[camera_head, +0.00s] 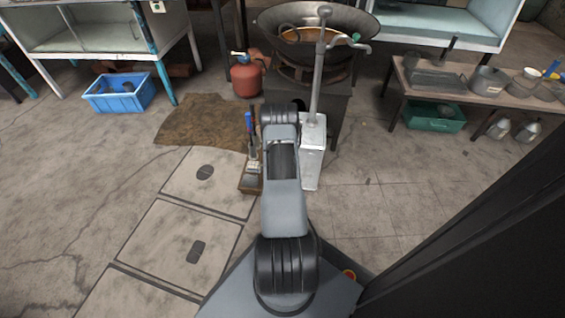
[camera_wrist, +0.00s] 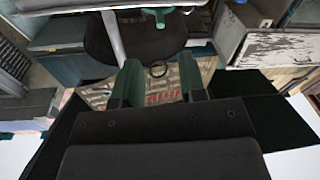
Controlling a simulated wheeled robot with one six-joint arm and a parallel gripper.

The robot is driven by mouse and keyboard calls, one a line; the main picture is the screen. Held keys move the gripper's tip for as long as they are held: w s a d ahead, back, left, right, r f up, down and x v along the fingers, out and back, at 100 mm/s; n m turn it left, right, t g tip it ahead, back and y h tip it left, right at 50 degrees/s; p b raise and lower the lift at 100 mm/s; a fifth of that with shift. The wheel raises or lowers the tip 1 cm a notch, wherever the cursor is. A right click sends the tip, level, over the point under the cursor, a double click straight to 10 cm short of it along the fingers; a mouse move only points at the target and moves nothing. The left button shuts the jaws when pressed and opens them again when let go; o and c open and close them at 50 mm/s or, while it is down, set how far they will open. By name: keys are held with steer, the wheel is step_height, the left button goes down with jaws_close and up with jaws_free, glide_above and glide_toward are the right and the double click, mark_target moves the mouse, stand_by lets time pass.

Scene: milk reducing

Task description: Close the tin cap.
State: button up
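Behind the gap lies a brown printed surface with red marks. In the head view my gripper is hidden by my arm. I cannot tell how far it is from the tin.
A large wok (camera_head: 275,28) sits on a dark stove behind the tin, with a grey metal pipe (camera_head: 318,75) in front. A red gas cylinder (camera_head: 246,78), a blue crate (camera_head: 118,104) and a low bench (camera_head: 400,88) with pots stand around.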

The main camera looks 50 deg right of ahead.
steer(key=shift+p+v, duration=0.3)
steer(key=shift+v, duration=1.35)
